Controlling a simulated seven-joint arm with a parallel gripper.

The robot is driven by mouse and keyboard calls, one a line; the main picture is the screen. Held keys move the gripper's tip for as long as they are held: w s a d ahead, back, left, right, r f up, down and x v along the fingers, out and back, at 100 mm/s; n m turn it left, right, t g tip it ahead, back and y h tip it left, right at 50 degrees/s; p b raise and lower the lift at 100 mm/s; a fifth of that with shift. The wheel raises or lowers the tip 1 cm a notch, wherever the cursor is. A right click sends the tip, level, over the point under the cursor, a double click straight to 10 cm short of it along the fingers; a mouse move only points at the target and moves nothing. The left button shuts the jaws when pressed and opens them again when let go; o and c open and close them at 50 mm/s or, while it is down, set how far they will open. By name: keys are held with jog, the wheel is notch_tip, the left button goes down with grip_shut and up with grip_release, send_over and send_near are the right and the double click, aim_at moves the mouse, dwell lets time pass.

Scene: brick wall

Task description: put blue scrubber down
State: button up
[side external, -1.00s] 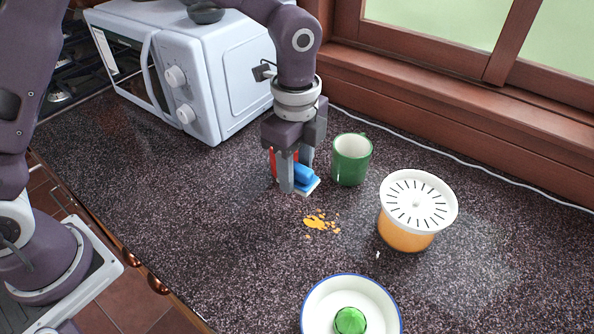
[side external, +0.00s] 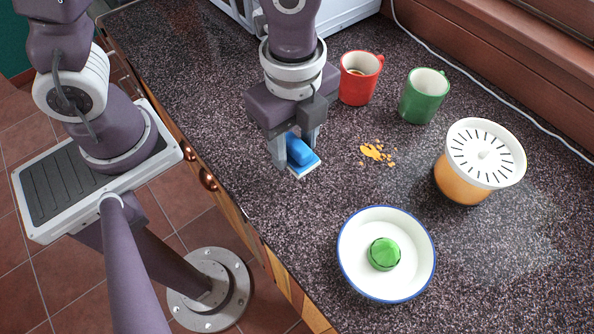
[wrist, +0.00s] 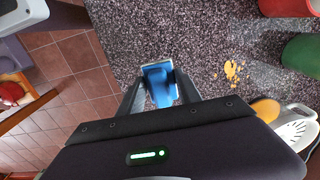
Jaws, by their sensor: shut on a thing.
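The blue scrubber (side external: 299,150), with a pale underside, is held between the fingers of my gripper (side external: 296,152). In the wrist view the scrubber (wrist: 161,86) sits between the two fingertips of my gripper (wrist: 160,92), over the speckled counter near its front edge. My gripper points down and is shut on it. I cannot tell whether the underside touches the counter or is slightly above it.
Orange crumbs (side external: 376,153) lie right of the scrubber. A red mug (side external: 360,78), a green mug (side external: 423,95) and an orange juicer (side external: 462,182) stand beyond. A white bowl (side external: 350,276) holds a green round object (side external: 384,254). The counter (side external: 230,150) left of my gripper is clear.

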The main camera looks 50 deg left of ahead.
aim_at(296, 170)
notch_tip(296, 170, down, 7)
jog(key=shift+w+f, duration=0.1)
